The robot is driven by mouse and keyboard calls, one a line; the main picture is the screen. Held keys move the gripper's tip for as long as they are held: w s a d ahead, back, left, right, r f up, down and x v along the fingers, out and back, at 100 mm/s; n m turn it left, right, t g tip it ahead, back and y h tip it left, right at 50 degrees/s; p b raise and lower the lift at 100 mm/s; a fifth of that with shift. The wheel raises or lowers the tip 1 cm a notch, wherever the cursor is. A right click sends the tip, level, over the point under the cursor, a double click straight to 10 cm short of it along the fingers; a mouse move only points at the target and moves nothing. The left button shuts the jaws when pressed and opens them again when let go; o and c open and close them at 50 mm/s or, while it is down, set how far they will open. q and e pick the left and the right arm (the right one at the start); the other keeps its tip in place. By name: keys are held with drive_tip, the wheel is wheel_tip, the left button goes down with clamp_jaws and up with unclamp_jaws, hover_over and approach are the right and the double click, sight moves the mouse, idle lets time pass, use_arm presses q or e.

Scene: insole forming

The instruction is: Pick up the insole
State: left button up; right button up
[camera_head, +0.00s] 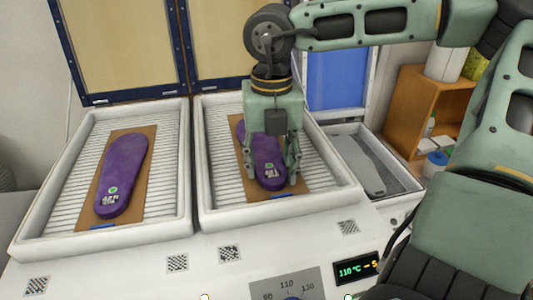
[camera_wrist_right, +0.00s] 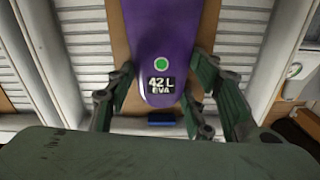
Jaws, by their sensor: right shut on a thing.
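A purple insole (camera_head: 268,165) lies lengthwise on a brown board in the right-hand tray. My right gripper (camera_head: 271,172) comes down over it from above, with its fingers on either side of the insole's near end. In the right wrist view the insole (camera_wrist_right: 172,40) shows a green dot and a "42 L EVA" label, and the right gripper (camera_wrist_right: 168,95) is shut on it across its width. A second purple insole (camera_head: 121,170) lies on a brown board in the left-hand tray. My left gripper is not in view.
The white ribbed right tray (camera_head: 343,190) and left tray (camera_head: 28,222) stand side by side, with raised rims. A grey bin (camera_head: 385,165) holding a grey insole-shaped piece is at the right. A display (camera_head: 357,270) reading 110 °C and a dial are in front.

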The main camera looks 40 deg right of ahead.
drive_tip(key=shift+r, duration=0.1)
wheel_tip(320, 180, up, 4)
drive_tip(key=shift+s+d+b, duration=0.15)
drive_tip(key=shift+b, duration=0.95)
drive_tip(key=s+d+r+b, duration=0.1)
drive_tip(key=s+d+r, duration=0.1)
drive_tip(key=s, duration=0.3)
drive_tip(key=s+d+r+b, duration=0.2)
drive_tip(key=s+d+r, duration=0.1)
drive_tip(key=s+r, duration=0.1)
drive_tip(key=shift+s+r, duration=0.4)
drive_tip(key=shift+s, duration=0.25)
drive_tip(key=shift+a, duration=0.1)
